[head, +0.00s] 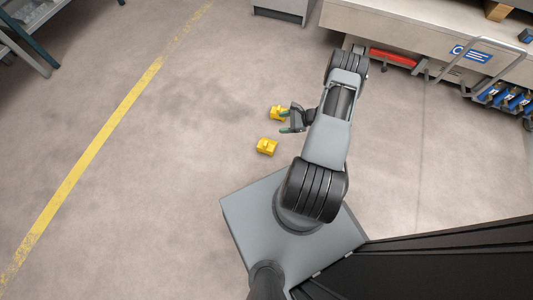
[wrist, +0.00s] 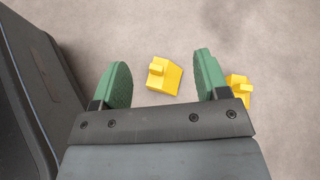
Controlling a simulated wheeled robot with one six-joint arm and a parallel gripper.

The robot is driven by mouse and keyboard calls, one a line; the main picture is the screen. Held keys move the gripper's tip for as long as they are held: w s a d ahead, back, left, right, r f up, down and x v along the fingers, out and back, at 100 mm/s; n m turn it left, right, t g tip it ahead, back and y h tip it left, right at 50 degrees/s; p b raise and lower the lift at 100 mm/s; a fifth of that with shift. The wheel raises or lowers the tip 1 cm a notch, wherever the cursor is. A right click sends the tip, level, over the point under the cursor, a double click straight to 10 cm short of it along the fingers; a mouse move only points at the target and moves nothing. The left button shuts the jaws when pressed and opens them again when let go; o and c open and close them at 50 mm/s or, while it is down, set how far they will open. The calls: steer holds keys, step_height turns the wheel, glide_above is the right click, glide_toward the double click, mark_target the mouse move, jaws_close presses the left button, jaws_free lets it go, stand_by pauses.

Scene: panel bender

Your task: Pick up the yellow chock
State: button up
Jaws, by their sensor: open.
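Two yellow chocks lie on the floor. One chock (head: 267,147) is nearer my base; in the wrist view this chock (wrist: 165,78) shows in the gap between the fingers, beyond them on the floor. The other chock (head: 275,113) is farther off and partly hidden by my gripper; in the wrist view this chock (wrist: 241,89) sits at the right, partly behind the right finger. My gripper (head: 286,122) has green fingers, spread apart and empty, and it also shows in the wrist view (wrist: 160,82). It touches neither chock as far as I can see.
A yellow floor line (head: 95,140) runs along the left. A workbench (head: 420,40) stands at the upper right, with a red item (head: 393,57) below it and a cart handle (head: 480,45) beside it. The floor left of the chocks is clear.

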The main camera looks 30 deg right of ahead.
mark_target(267, 143)
steer(key=s+f+m+t+h+b, duration=0.1)
steer(key=s+f+m+t+b, duration=0.3)
steer(key=f, duration=1)
steer(key=shift+m+g, duration=0.3)
steer(key=shift+m, duration=0.3)
steer(key=w+a+f+b, duration=0.1)
steer(key=w+a+f, duration=0.1)
steer(key=w+a+f+b, duration=0.1)
steer(key=w+a+f, duration=0.1)
steer(key=shift+w+a+f, duration=0.1)
steer(key=shift+w+f, duration=0.05)
steer(key=shift+w, duration=0.1)
steer(key=shift+h, duration=0.3)
steer(key=shift+b+x, duration=1.45)
steer(key=shift+x, duration=1.85)
steer(key=shift+a, duration=0.1)
steer(key=shift+c, duration=0.2)
jaws_close()
